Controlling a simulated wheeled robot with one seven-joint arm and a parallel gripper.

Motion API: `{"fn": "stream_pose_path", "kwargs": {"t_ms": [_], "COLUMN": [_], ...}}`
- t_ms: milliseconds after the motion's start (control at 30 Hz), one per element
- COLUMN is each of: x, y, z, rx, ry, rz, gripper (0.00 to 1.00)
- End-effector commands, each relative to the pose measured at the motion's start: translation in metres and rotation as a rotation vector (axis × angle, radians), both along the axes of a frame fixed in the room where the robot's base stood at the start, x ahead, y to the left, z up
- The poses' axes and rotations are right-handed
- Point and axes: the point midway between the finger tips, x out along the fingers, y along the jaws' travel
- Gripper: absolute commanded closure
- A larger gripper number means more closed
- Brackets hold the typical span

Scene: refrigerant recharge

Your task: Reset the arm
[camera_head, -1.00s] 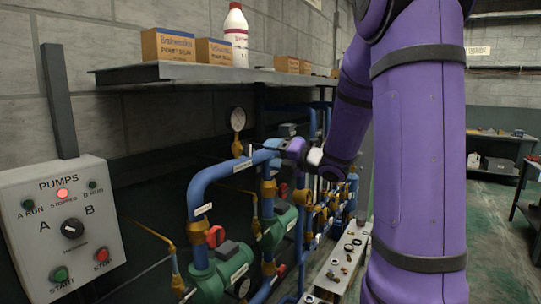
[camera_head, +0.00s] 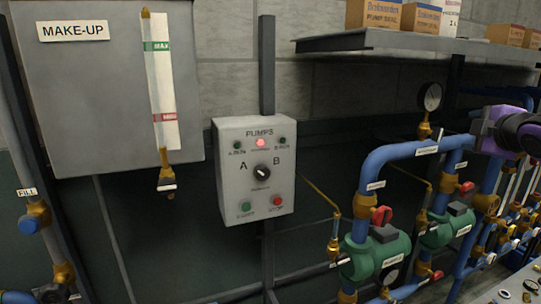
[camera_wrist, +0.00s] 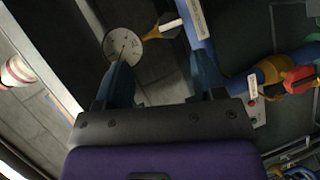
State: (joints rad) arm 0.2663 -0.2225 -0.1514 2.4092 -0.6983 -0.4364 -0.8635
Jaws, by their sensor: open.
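My gripper shows in the wrist view (camera_wrist: 160,85), with its two dark fingers spread apart and nothing between them. A round white pressure gauge (camera_wrist: 123,47) is just beyond the left finger. A blue pipe (camera_wrist: 205,40) runs beyond the right finger. The same kind of gauge (camera_head: 430,97) stands above the pipe.
The grey pump control box (camera_head: 256,170) hangs mid-picture, its red lamp lit. The make-up tank (camera_head: 100,90) with a sight tube is at left. Green pumps (camera_head: 375,257) sit below the pipes. A shelf (camera_head: 400,46) with boxes is above. A red valve handle (camera_wrist: 299,79) is right of my gripper.

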Motion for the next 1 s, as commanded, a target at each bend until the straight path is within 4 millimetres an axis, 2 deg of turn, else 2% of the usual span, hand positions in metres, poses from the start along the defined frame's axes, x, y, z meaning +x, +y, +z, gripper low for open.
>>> {"fn": "stream_pose_path", "kwargs": {"t_ms": [67, 233, 367, 500, 700, 833, 1000], "x": [-0.017, -0.061, -0.102, -0.151, -0.213, -0.235, -0.243], "y": [0.012, 0.037, 0.063, 0.095, 0.134, 0.147, 0.151], "z": [0.004, -0.002, -0.012, -0.025, -0.04, -0.046, -0.047], "rx": [0.123, 0.417, 0.64, 0.862, 1.076, 1.136, 1.155], "ry": [0.04, 0.15, 0.25, 0.376, 0.546, 0.612, 0.635], "rz": [-0.083, -0.274, -0.413, -0.558, -0.727, -0.786, -0.809], "gripper": [0.37, 0.37, 0.37, 0.37, 0.37, 0.37, 0.37]}}
